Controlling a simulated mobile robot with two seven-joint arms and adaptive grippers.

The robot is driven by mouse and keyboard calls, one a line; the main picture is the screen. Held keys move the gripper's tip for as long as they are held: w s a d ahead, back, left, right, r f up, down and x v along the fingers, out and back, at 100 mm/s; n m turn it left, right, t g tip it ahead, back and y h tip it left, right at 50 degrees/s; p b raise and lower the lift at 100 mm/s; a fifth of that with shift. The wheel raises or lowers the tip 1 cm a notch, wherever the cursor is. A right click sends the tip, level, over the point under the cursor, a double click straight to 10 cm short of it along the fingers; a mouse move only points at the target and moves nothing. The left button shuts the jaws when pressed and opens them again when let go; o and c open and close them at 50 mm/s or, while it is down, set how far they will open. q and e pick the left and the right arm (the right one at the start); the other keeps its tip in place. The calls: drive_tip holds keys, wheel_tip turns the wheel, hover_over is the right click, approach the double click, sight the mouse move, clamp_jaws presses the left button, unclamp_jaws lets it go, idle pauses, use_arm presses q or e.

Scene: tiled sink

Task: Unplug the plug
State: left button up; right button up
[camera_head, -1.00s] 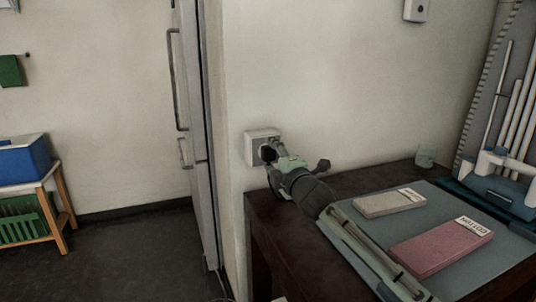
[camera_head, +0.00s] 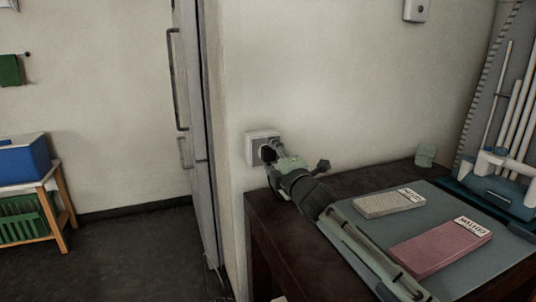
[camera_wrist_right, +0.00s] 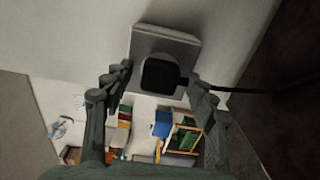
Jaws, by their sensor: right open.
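A dark plug (camera_head: 268,153) sits in the white wall socket (camera_head: 251,147) above the back left corner of the dark table. In the right wrist view the black plug (camera_wrist_right: 160,74) stands out from the pale socket (camera_wrist_right: 178,42), with a dark cable leading off to the right. My right gripper (camera_head: 272,153) is at the plug in the head view. In the wrist view my right gripper (camera_wrist_right: 158,84) is open, its fingers on either side of the plug; I cannot tell if they touch it. My left gripper is not in view.
The dark table (camera_head: 285,255) bears a grey-green mat (camera_head: 450,200) with a beige block (camera_head: 388,203) and a pink block (camera_head: 440,247). A blue-based rack (camera_head: 495,185) stands at the right. A door edge (camera_head: 195,130) is left of the socket.

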drive_tip(key=shift+p, duration=0.35)
drive_tip(key=shift+c, duration=0.3)
clamp_jaws()
drive_tip(key=shift+s+d+r+p, duration=0.1)
drive_tip(key=shift+s+d+p, duration=0.1)
drive_tip(key=shift+s+p, duration=0.25)
drive_tip(key=shift+p+v, duration=1.25)
drive_tip(key=shift+v, duration=1.25)
